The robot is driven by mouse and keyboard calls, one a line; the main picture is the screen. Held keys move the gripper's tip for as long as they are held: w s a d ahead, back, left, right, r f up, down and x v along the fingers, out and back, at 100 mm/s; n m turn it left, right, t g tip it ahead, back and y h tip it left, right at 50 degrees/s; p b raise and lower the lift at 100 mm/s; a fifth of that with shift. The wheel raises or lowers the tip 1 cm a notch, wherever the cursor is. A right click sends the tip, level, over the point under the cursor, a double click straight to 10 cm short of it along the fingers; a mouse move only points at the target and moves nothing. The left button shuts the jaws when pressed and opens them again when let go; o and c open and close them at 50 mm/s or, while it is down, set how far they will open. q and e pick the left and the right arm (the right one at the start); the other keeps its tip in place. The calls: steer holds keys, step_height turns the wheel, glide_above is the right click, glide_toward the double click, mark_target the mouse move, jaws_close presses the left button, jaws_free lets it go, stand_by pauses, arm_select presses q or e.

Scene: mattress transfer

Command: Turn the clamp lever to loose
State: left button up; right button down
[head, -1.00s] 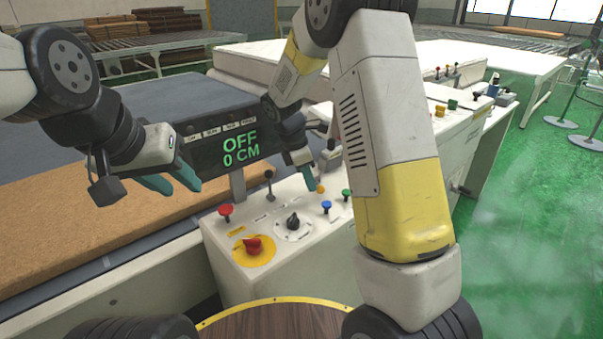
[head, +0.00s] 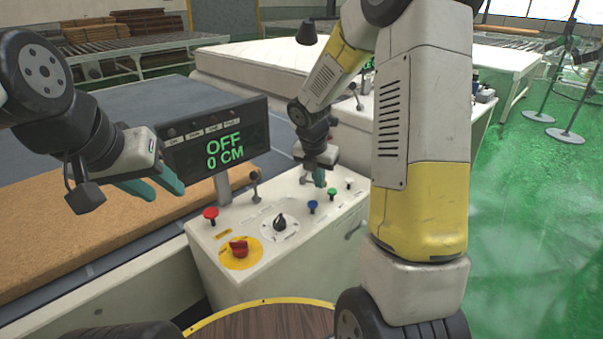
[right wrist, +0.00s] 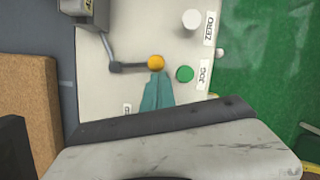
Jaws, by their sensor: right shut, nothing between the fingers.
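The clamp lever, with a dark arm and an orange-yellow ball knob (right wrist: 155,62), lies on the pale control panel (right wrist: 95,95) in the right wrist view. Its arm points right from the pivot. A label below it is too small to read. My right gripper (right wrist: 157,78) is shut and empty, its teal fingertips just below the ball; I cannot tell if they touch. In the head view my right gripper (head: 319,180) is low over the panel and hides the knob.
The green JOG button (right wrist: 185,74) is close right of the fingertips, with the white ZERO knob (right wrist: 192,19) above it. A red button (head: 211,215), a black dial (head: 280,222), a red rotary switch (head: 239,248) and a blue button (head: 313,207) are nearer the panel's front left.

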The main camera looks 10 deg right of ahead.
steer(key=d+n, duration=0.1)
steer(key=w+d+n+y, duration=0.1)
steer(key=n, duration=0.1)
steer(key=shift+w+d+t, duration=0.15)
steer(key=shift+d+t, duration=0.05)
steer(key=shift+t, duration=0.1)
steer(key=shift+w+d, duration=0.65)
steer(key=shift+w, duration=0.15)
